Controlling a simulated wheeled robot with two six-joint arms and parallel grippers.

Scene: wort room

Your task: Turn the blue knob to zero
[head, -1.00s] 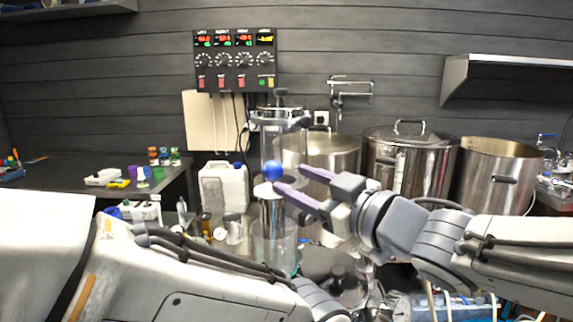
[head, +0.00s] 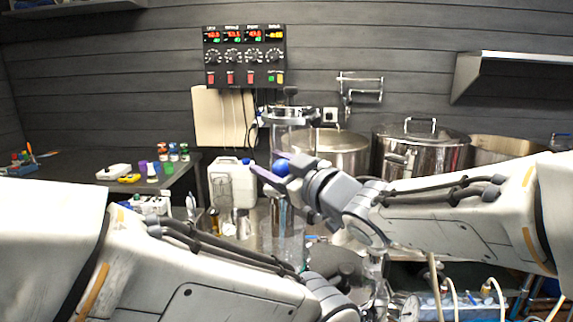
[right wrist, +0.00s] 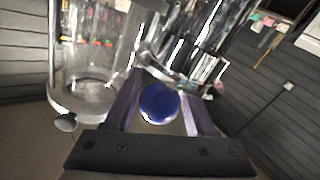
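The blue knob (head: 281,167) is a small round ball on top of a slim upright metal part, in the middle of the head view. In the right wrist view the blue knob (right wrist: 158,103) sits between the two purple fingers. My right gripper (head: 272,172) reaches in from the right and its fingers straddle the knob. My right gripper (right wrist: 160,105) looks open, with the fingers close to the knob's sides; contact is not clear. Any scale or zero mark on the knob is not visible. My left arm crosses the lower left; its gripper is out of sight.
A black control panel (head: 244,56) with red displays and several dials hangs on the back wall. Steel pots (head: 420,148) stand behind on the right. A white jug (head: 232,184) stands left of the knob. A clear glass cylinder (right wrist: 85,75) is close to the right gripper.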

